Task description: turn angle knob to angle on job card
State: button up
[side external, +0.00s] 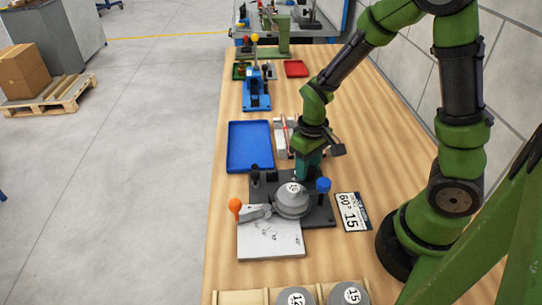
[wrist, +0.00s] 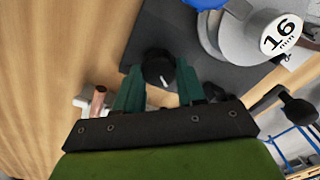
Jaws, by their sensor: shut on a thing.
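The angle knob (wrist: 158,68) is a black round knob with a white pointer mark, on the dark base plate of the bender (side external: 320,213). My gripper (wrist: 159,84) has its two green fingers shut on the knob, one on each side. In the side external view, my gripper (side external: 308,170) reaches down at the back of the bender and hides the knob. The job card (side external: 352,212) lies on the table right of the bender and appears to read 60 and 15. The scale around the knob is not readable.
The bender carries a grey die (side external: 291,203) marked 16 in the wrist view, a blue knob (side external: 323,185) and an orange-tipped lever (side external: 236,207). A blue tray (side external: 249,146) lies behind. A copper tube end (wrist: 98,100) shows near my gripper. Marked dies (side external: 348,295) sit in front.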

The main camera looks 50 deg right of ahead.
aim_at(309, 169)
jog(key=m, duration=0.4)
jog(key=shift+s+m, duration=0.1)
jog(key=shift+m, duration=2.1)
jog(key=o, duration=1.1)
jog(key=shift+c, duration=0.2)
notch_tip(309, 169, up, 17)
jog(key=shift+d, duration=0.1)
